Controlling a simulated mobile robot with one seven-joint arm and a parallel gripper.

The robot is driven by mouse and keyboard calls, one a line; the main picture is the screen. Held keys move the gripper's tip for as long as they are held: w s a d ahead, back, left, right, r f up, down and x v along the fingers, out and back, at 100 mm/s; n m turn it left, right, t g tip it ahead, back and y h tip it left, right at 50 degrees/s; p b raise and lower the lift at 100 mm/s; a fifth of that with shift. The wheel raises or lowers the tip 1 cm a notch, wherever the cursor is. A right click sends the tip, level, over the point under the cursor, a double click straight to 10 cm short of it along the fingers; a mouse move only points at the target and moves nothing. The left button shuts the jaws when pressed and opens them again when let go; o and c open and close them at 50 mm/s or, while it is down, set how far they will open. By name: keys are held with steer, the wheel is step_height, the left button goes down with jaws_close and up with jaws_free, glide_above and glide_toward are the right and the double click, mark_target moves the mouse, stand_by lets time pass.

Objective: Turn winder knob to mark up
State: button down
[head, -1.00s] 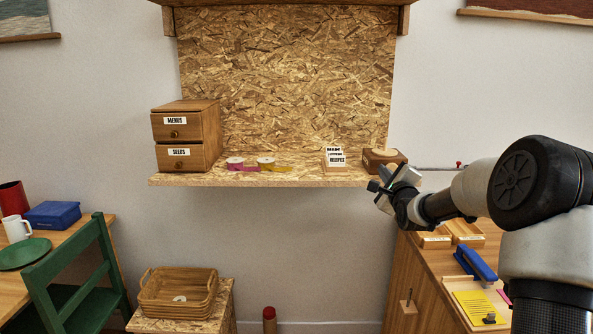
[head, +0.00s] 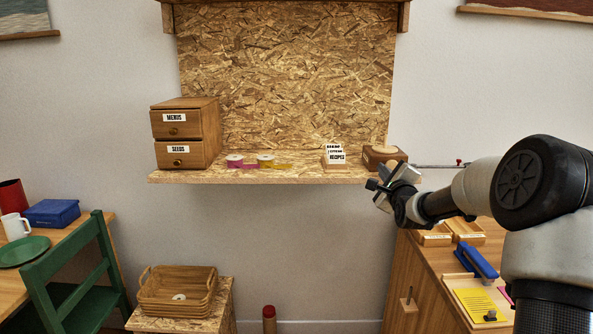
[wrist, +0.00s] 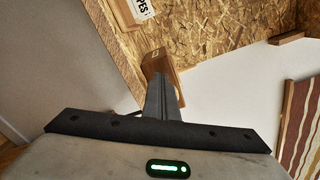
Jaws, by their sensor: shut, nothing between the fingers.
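A small wooden box (head: 371,162) stands at the right end of the shelf with a pale round disc (head: 384,149) on top. It may be the winder and its knob; I cannot make out a mark on the disc. In the wrist view a brown wooden block (wrist: 158,63), probably the same box, shows just beyond my fingertips, partly hidden by them. My gripper (head: 371,185) is shut and empty, just below and in front of the shelf's right end. Its fingers (wrist: 161,88) are together in the wrist view. I cannot tell whether they touch the box.
The chipboard shelf (head: 230,178) holds drawers (head: 186,132), ribbon rolls (head: 250,161) and a recipe card holder (head: 334,157). A thin rod (head: 435,166) extends right of the box. A desk at lower right holds a blue stapler (head: 475,261).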

steer(key=s, duration=0.6)
steer(key=shift+a+b, duration=0.25)
steer(key=shift+b, duration=0.2)
